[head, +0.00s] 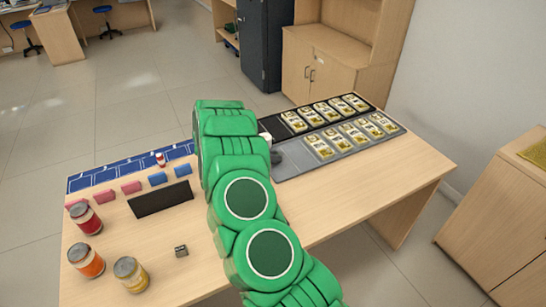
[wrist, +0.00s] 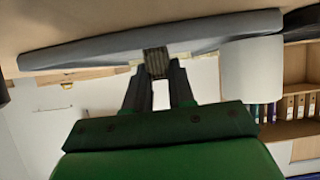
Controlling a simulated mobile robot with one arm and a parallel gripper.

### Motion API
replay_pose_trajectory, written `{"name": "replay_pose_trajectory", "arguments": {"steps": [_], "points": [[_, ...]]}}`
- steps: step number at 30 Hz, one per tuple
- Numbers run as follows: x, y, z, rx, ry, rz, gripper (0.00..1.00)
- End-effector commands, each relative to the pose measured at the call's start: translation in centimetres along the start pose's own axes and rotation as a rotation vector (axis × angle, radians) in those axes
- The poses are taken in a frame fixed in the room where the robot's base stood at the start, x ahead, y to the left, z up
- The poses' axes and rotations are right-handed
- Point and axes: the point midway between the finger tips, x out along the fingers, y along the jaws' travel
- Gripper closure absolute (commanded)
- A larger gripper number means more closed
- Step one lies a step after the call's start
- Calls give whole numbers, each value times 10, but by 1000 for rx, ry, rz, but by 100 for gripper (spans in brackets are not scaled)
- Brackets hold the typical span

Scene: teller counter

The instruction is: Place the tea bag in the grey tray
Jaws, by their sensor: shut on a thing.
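The grey tray (head: 352,146) lies at the right of the counter with a row of pale yellow packets (head: 319,147) on it. Its edge spans the top of the wrist view (wrist: 90,53). My gripper (wrist: 155,66) is at the tray's left end in the head view, mostly hidden behind my green arm. In the wrist view its fingers close on a small dark ribbed piece (wrist: 155,57) in front of the tray edge. I cannot tell from its look whether this is the tea bag, or whether it touches the tray.
A black tray (head: 284,132) with more packets lies behind the grey one. A white object (wrist: 252,82) stands close beside my gripper. Jars (head: 86,218), a black bar (head: 160,198), small boxes (head: 157,179) and a dark block (head: 181,251) occupy the left. The right front is clear.

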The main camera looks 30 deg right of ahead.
Motion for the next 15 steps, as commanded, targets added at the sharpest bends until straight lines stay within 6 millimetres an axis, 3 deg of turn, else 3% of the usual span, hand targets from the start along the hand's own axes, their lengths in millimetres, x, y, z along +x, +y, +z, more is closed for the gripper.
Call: {"name": "replay_pose_trajectory", "arguments": {"steps": [10, 11, 15], "points": [[2, 0, 3, 1, 0, -1, 100], [2, 0, 4, 1, 0, -1, 75], [2, 0, 3, 2, 0, -1, 54]]}}
